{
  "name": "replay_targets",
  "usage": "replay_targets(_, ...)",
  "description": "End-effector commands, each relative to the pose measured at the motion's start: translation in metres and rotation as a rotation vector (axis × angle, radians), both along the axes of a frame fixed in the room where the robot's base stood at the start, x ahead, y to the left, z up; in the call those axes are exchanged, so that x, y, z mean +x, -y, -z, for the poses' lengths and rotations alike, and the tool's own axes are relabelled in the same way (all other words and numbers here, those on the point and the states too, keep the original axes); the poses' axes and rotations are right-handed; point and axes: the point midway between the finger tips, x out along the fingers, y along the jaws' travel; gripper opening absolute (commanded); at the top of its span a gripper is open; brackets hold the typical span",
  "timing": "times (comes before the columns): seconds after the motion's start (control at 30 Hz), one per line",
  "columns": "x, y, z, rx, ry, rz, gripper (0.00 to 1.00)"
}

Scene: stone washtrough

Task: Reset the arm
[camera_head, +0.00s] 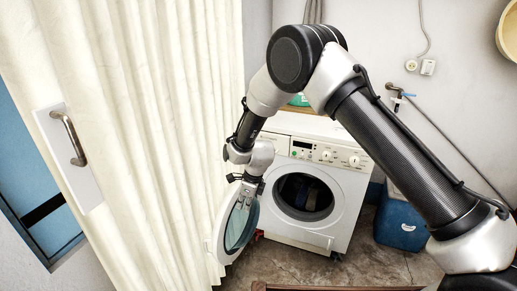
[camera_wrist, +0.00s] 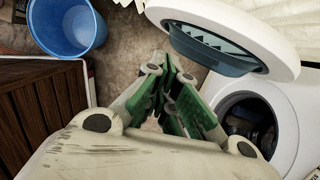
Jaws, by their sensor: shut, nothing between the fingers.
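My arm reaches up from the lower right in the head view, bends, and hangs down in front of the washing machine (camera_head: 345,197). My gripper (camera_head: 247,186) is beside the top of the machine's open round door (camera_head: 222,235); I cannot tell whether they touch. In the wrist view the green fingers of my gripper (camera_wrist: 170,85) are together with nothing between them. The open door (camera_wrist: 270,45) is to their upper right, and the machine's drum opening (camera_wrist: 250,120), with dark contents, is to their right.
A cream curtain (camera_head: 130,110) hangs at the left, near the open door. A blue container (camera_head: 400,225) stands right of the machine. The wrist view shows a blue bucket (camera_wrist: 68,25) and a dark wooden slatted piece (camera_wrist: 40,110) at the left. Some brown floor (camera_wrist: 125,45) is clear.

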Motion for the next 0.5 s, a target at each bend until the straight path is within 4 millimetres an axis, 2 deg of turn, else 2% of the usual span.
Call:
replay_targets(0.07,-0.001,0.0,0.0,-0.004,0.011,-0.058,0.0)
replay_targets(0.17,-0.007,0.003,0.001,-0.024,0.024,-0.233,0.0)
replay_targets(0.23,-0.021,0.014,0.006,-0.053,0.016,-0.421,0.0)
replay_targets(0.33,-0.054,0.044,0.013,-0.096,-0.032,-0.733,0.0)
replay_targets(0.43,-0.077,0.072,-0.016,-0.098,-0.049,-1.04,0.0)
replay_targets(0.5,-0.086,0.098,-0.05,-0.086,-0.045,-1.24,0.0)
